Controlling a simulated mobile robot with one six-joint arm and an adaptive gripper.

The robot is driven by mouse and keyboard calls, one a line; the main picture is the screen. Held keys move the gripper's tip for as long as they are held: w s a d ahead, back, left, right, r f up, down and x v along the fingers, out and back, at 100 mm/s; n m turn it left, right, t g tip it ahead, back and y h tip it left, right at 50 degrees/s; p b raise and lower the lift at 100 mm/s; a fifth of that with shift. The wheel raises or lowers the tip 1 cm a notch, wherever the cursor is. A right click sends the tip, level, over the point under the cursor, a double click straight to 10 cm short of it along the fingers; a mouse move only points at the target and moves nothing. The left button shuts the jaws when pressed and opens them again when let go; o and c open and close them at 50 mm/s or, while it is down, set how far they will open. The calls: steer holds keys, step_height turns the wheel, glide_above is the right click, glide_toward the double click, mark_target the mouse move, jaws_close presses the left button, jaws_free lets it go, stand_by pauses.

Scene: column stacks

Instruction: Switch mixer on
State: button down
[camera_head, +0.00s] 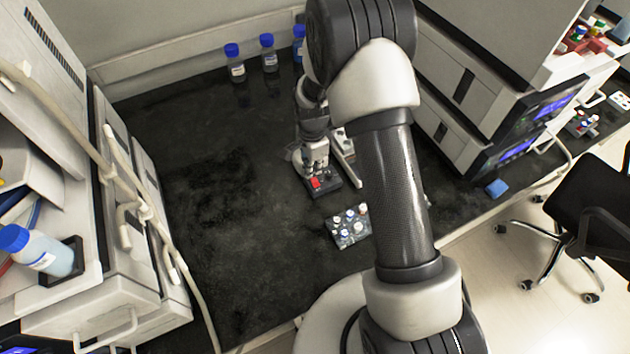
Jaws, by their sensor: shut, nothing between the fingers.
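A small device with a dark base (328,190) and a red switch (316,184) on its front stands in the middle of the black bench; it looks like the mixer. My gripper (316,171) points down over it, shut and empty, with its fingertips close behind the red switch. I cannot tell whether the fingertips touch the device. The gripper and my arm hide much of the device's upper part, and the switch's on or off position is too small to read.
A small rack of vials (348,228) stands in front of the mixer, partly beside my arm. Several blue-capped bottles (268,55) line the back. Tall white instruments (490,95) bound the right, cabinets (125,240) the left. The bench's left part (220,170) is clear.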

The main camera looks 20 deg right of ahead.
steer(key=shift+f+b, duration=0.85)
steer(key=shift+f, duration=0.35)
stand_by(0.6)
steer(key=shift+r+p, duration=1.75)
steer(key=shift+r, duration=0.8)
